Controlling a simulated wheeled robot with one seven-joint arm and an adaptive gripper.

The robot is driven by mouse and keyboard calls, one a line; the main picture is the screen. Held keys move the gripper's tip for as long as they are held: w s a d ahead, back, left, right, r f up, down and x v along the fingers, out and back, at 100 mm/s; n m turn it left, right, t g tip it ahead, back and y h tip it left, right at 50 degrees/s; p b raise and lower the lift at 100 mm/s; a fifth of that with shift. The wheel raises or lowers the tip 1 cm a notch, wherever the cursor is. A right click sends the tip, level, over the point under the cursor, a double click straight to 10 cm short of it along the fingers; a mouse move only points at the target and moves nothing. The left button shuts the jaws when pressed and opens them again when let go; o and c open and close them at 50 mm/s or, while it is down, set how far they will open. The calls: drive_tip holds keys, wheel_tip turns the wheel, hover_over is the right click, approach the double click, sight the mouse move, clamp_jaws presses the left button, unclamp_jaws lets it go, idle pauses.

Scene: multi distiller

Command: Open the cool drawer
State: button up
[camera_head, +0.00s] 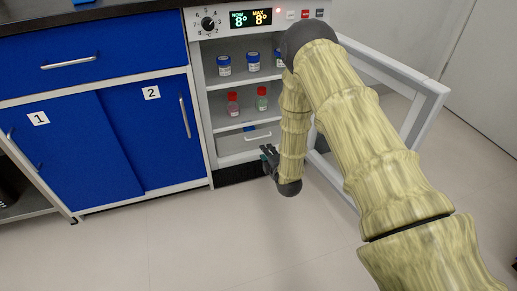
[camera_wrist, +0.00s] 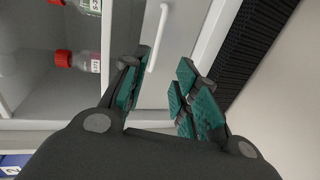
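The cool drawer (camera_head: 232,146) is the grey front at the bottom of the open fridge cabinet, with a pale bar handle (camera_head: 258,137). It looks shut. My gripper (camera_head: 268,158) is low in front of the drawer's right part. In the wrist view, my gripper (camera_wrist: 164,76) is open and empty, its teal-padded fingers apart. There the drawer front (camera_wrist: 182,35) lies ahead, and the white handle (camera_wrist: 158,35) reaches down to near the left finger. I cannot tell whether they touch.
The fridge door (camera_head: 432,95) stands open at right, close to my arm. Shelves above the drawer hold a red-capped bottle (camera_head: 233,104), a green bottle (camera_head: 262,98) and blue-capped jars (camera_head: 224,65). Blue cupboards (camera_head: 150,130) stand at left. The floor (camera_head: 190,245) in front is clear.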

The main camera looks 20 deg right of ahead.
drive_tip(key=b+x, duration=0.5)
drive_tip(key=x, duration=0.7)
drive_tip(key=shift+r+n+b, duration=0.25)
drive_tip(key=shift+n+b, duration=0.05)
drive_tip(key=shift+b, duration=0.05)
drive_tip(key=shift+d, duration=0.15)
clamp_jaws()
